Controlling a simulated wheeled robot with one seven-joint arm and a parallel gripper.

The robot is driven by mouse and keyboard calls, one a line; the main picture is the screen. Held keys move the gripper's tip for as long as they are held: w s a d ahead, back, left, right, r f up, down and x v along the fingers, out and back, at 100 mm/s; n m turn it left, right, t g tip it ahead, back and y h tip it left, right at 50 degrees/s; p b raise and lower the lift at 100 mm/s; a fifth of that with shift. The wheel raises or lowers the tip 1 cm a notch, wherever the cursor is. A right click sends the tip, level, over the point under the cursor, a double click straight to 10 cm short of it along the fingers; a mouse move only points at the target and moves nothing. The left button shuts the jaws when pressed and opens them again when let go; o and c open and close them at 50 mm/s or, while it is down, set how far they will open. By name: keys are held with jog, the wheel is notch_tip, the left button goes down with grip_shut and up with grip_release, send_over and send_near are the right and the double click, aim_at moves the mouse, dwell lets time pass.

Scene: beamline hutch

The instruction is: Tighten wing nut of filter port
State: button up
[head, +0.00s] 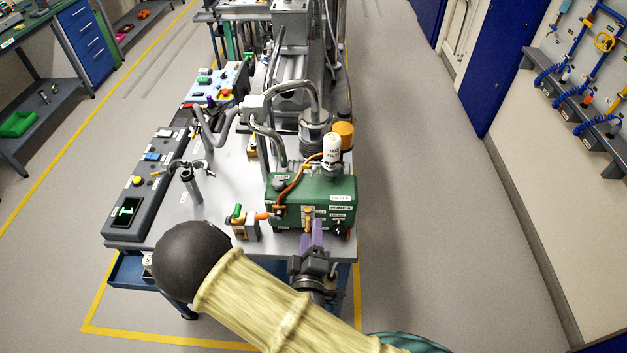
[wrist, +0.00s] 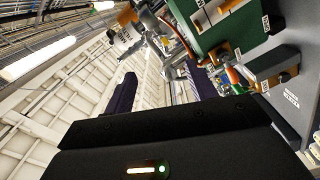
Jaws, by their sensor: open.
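A green pump box (head: 338,187) stands at the near end of the bench, with labels on its front. A white labelled filter cylinder (head: 332,149) stands on top of it; it also shows in the wrist view (wrist: 124,37). A small yellow-orange fitting (head: 308,217) sits on the box's front; I cannot tell whether it is the wing nut. My gripper (head: 312,234) is just in front of the box, its purple fingers pointing at it. In the wrist view the fingers (wrist: 160,88) stand apart with nothing between them. The green box (wrist: 230,25) is up and right there.
An orange-capped part (head: 343,135) stands behind the filter. A small valve block with a green handle (head: 239,220) is left of the pump. A dark control panel (head: 150,187) lines the bench's left edge. Bent metal pipes (head: 266,103) rise behind. Floor to the right is clear.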

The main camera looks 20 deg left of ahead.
aim_at(314, 171)
jog(key=p+x, duration=0.7)
jog(key=x, duration=0.9)
jog(key=shift+w+r, duration=0.1)
jog(key=shift+r, duration=0.1)
jog(key=shift+w+a+f, duration=0.15)
jog(key=shift+w, duration=0.5)
jog(key=c, duration=1)
jog(key=shift+f, duration=0.15)
jog(key=shift+m+b, duration=0.75)
jog(key=shift+m, duration=0.05)
jog(key=o, duration=1)
